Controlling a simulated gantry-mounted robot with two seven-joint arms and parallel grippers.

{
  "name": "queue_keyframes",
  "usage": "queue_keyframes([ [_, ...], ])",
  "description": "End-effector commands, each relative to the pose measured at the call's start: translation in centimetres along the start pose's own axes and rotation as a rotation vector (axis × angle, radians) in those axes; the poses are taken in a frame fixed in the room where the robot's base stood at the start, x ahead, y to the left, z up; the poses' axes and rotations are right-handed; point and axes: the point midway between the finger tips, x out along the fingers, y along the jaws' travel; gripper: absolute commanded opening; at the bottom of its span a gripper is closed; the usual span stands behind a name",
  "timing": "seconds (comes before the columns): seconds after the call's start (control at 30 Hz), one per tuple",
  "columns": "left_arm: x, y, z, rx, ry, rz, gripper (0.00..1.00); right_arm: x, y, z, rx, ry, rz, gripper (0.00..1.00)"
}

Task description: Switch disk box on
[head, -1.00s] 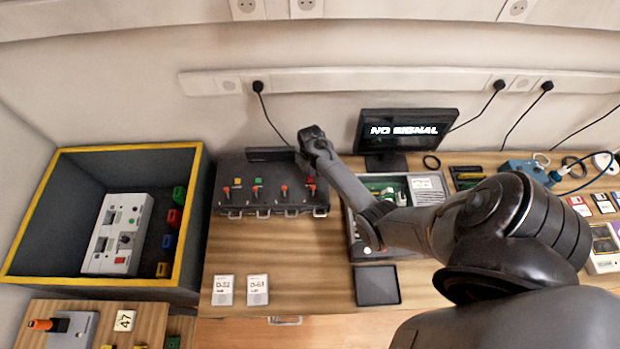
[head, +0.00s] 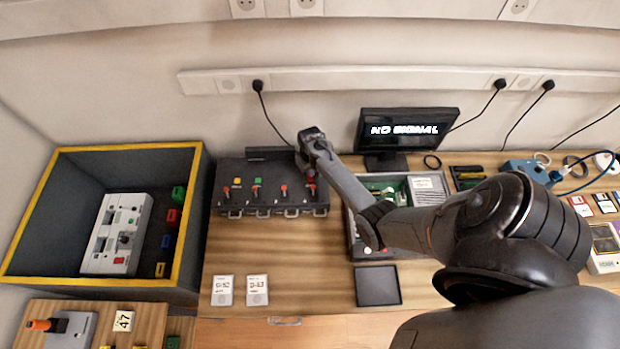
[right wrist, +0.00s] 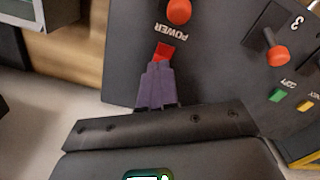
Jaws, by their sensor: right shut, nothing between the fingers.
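The disk box (head: 236,170) is a dark grey box at the back left of the wooden desk. It has a row of red-knobbed levers, small coloured buttons and metal handles along its front. In the right wrist view, the box top (right wrist: 215,75) shows the label POWER beside a red switch (right wrist: 164,51). My right gripper (right wrist: 158,82) is shut and empty, its purple-grey fingertips at the red switch and partly covering it; I cannot tell whether they press it. In the head view my right gripper (head: 307,165) is over the box's right end. My left gripper is out of view.
Two white cards (head: 222,291) and a black tray (head: 377,286) lie in front. A yellow-rimmed bin (head: 125,149) is at the left.

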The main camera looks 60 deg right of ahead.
Motion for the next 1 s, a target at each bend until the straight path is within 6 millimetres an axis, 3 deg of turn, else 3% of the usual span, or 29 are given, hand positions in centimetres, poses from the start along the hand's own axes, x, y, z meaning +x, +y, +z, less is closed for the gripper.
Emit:
queue_keyframes([
  [0.6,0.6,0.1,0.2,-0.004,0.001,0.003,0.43,1.0,0.0,0.0,0.000,0.001,0.000,0.00],
  [1.0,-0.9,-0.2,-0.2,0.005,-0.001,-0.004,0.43,-0.5,0.0,0.0,0.000,0.001,0.000,0.00],
])
